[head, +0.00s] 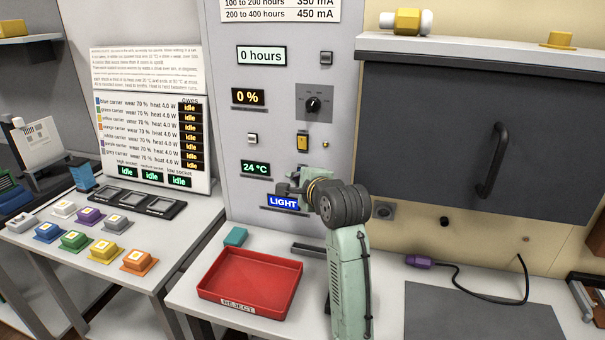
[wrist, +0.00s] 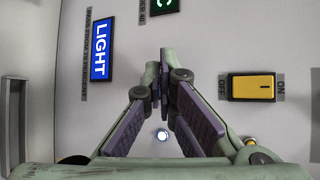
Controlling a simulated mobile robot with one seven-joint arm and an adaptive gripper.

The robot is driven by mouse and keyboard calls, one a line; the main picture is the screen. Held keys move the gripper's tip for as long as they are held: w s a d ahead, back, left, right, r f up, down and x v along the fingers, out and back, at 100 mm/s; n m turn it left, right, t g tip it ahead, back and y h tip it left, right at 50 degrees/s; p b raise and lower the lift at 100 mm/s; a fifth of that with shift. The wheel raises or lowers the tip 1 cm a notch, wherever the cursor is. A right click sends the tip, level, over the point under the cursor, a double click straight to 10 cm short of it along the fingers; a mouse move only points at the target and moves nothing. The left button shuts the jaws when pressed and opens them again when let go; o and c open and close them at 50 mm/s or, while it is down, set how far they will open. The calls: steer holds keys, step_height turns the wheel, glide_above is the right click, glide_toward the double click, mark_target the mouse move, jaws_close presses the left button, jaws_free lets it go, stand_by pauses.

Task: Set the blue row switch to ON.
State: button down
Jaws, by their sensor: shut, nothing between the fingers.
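My gripper (head: 285,188) is close to the grey panel, just above the blue LIGHT sign (head: 283,202). In the wrist view its fingertips (wrist: 159,75) are together with nothing between them. A yellow rocker switch (wrist: 252,87) with OFF and ON labels is to the right of the fingers, apart from them; it also shows in the head view (head: 302,141), above my gripper. I cannot tell its setting. No blue-coloured switch is seen, so I cannot tell which one is the blue row switch.
The panel also has a white switch (head: 252,138), a dark switch (head: 326,58), a knob (head: 313,104) and a 24 °C display (head: 256,168). A red reject tray (head: 250,283) lies below. Coloured carriers stand on the left table. A dark cabinet (head: 480,140) is at the right.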

steer(key=shift+s+a+f, duration=0.1)
steer(key=shift+s+a, duration=0.1)
steer(key=shift+s, duration=0.35)
steer(key=shift+s, duration=0.1)
steer(key=s, duration=0.1)
steer(key=s+a, duration=0.1)
steer(key=s, duration=0.2)
steer(key=shift+s+a+f, duration=0.25)
steer(key=shift+f, duration=0.15)
steer(key=shift+a, duration=0.1)
